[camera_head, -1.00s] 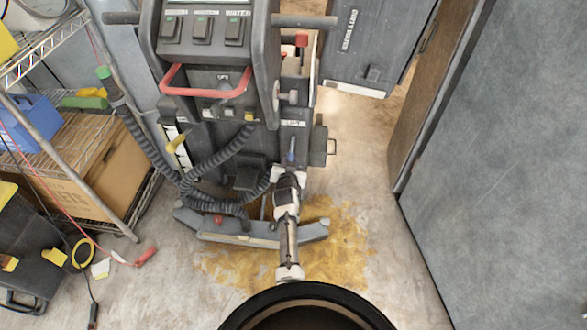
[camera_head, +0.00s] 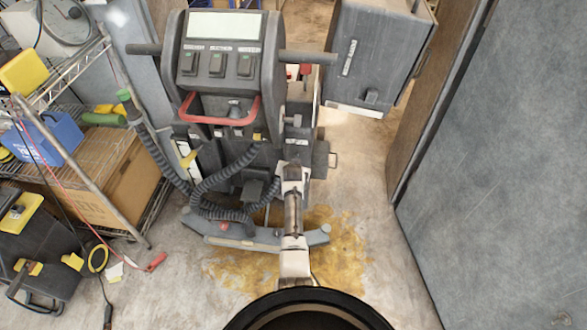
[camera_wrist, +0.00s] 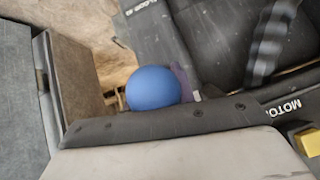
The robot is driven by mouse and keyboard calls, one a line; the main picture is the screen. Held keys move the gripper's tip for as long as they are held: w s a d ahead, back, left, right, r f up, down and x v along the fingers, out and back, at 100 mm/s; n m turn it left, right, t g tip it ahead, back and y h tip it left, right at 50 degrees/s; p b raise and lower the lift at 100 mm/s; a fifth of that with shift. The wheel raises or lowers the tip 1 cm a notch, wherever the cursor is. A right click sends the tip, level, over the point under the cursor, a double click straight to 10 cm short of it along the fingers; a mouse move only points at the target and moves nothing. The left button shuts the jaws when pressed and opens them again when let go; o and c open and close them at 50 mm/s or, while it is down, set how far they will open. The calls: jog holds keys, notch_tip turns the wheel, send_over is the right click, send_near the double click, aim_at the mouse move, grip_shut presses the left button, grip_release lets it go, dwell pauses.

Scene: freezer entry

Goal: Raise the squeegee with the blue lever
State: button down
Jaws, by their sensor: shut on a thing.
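The squeegee (camera_head: 265,236) is a grey curved bar low on the front of the dark cleaning machine (camera_head: 219,92), close over a yellow-brown stain on the floor. My gripper (camera_head: 293,168) is at the machine's lower right side. It hides the blue lever in the head view. In the wrist view the lever's round blue knob (camera_wrist: 152,88) shows just beyond a dark grey bolted edge, and its lower part is hidden. My gripper is shut on the lever, though the contact itself is covered. I cannot tell whether the squeegee touches the floor.
A black ribbed hose (camera_head: 207,205) loops in front of the machine, left of my arm. A wire shelf with a cardboard box (camera_head: 108,178) stands at the left. A grey wall panel (camera_head: 500,170) closes the right side.

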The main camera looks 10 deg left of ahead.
jog(key=shift+w+r, duration=0.15)
jog(key=shift+r, duration=0.05)
dwell(0.3)
jog(key=c, duration=1.2)
grip_release()
jog(key=shift+o, duration=0.2)
jog(key=shift+f, duration=0.1)
jog(key=v, duration=1.4)
jog(key=shift+w+a, duration=0.1)
jog(key=shift+w, duration=0.05)
